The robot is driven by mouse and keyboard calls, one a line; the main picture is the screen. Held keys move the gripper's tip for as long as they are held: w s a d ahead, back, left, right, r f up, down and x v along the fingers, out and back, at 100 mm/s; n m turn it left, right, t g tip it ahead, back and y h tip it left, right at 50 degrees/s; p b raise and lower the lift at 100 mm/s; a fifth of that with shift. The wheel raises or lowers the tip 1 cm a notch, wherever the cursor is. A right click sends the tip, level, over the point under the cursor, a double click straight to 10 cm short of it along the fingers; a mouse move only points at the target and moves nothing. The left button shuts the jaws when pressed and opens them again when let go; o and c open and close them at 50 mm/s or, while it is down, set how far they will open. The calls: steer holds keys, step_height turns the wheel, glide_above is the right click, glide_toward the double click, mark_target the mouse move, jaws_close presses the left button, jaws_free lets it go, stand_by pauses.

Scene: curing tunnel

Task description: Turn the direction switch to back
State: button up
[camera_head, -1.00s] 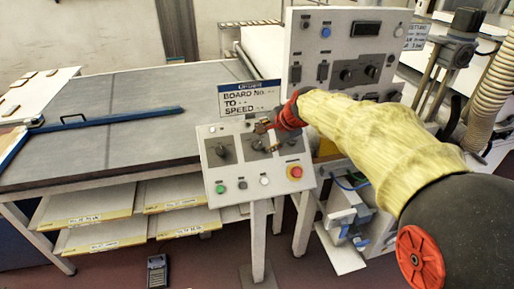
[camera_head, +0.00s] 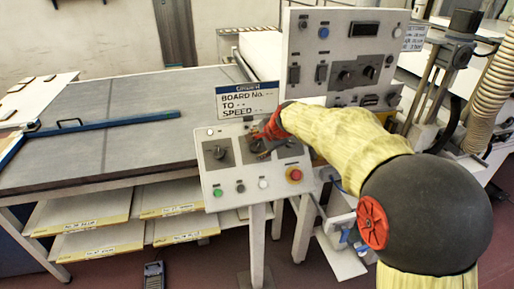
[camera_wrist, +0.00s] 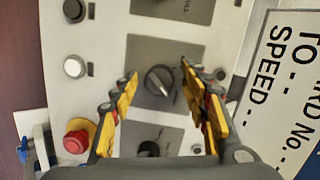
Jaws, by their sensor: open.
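The sloped control panel (camera_head: 206,186) carries a row of rotary switches on dark plates. In the wrist view the middle switch (camera_wrist: 158,80) is a black knob with a pale pointer line, and it lies between the fingertips with room on both sides. My gripper (camera_wrist: 159,84) is open and over this knob; no finger visibly touches it. Another knob (camera_wrist: 149,149) shows below, partly cut off by the gripper. In the head view my gripper (camera_head: 262,143) hides part of the middle switch. The left switch (camera_head: 219,152) is clear. The plate lettering is too small to tell which is the direction switch.
A red emergency button (camera_head: 295,175) on yellow, a green button (camera_head: 218,192) and a white button (camera_head: 263,183) sit on the panel's lower part. A sign (camera_head: 247,101) stands behind it. A taller switch cabinet (camera_head: 345,45) rises behind the arm.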

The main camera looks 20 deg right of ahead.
steer(key=shift+c, duration=0.7)
steer(key=c, duration=1)
steer(key=n+p, duration=0.2)
steer(key=n, duration=0.1)
steer(key=shift+a+r+n+g+h+p, duration=0.1)
steer(key=shift+n+g+h+p, duration=0.2)
steer(key=shift+n+g+p, duration=0.1)
steer(key=n+h+p, duration=0.1)
steer(key=n+p, duration=0.1)
steer(key=n, duration=0.3)
steer(key=n+h+p, duration=0.1)
steer(key=n, duration=0.3)
steer(key=shift+a, duration=0.1)
steer(key=shift+f+n+h, duration=0.2)
steer(key=shift+n+h, duration=0.1)
steer(key=shift+n, duration=1.6)
